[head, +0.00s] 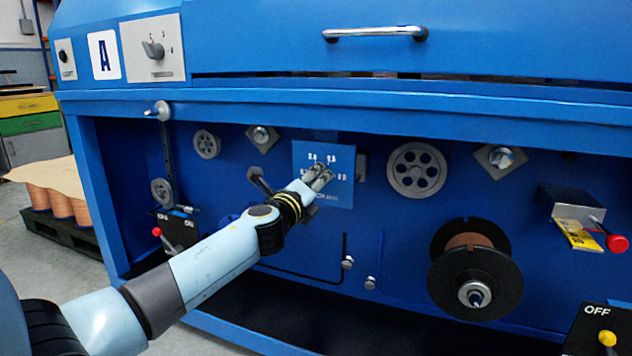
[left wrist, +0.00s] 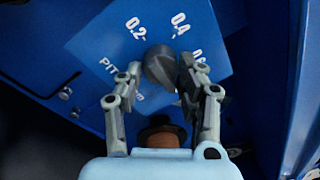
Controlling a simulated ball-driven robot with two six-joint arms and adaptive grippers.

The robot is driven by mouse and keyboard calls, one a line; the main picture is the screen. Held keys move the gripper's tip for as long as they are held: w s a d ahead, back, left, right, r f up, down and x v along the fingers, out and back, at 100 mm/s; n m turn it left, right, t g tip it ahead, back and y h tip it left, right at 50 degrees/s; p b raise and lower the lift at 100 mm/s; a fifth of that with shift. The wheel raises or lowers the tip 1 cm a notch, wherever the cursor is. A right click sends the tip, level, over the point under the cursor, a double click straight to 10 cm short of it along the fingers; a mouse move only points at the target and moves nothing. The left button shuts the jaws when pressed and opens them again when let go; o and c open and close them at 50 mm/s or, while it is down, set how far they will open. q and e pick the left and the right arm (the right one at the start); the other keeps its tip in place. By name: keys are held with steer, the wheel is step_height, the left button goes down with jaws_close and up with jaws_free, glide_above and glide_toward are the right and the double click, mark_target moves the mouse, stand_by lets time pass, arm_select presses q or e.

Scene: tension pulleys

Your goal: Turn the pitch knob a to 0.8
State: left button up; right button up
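The pitch knob (left wrist: 160,67) is a dark grey knob on a blue scale plate (head: 342,192) in the machine's recess. In the left wrist view the plate (left wrist: 95,45) shows 0.2, 0.4, part of another number and part of a "PIT..." label. My left gripper (head: 318,176) is at the plate and hides the knob in the head view. In the left wrist view its fingers (left wrist: 158,76) stand apart on either side of the knob, with a gap on the left side. I cannot tell exactly where the knob points. My right gripper is not in view.
A red-tipped lever (head: 616,243) sticks out at far right. A ledge (head: 400,108) overhangs the recess.

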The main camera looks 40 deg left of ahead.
arm_select(q)
steer(key=o, duration=0.4)
steer(key=shift+c, duration=0.2)
steer(key=v, duration=1.2)
steer(key=shift+f, duration=0.15)
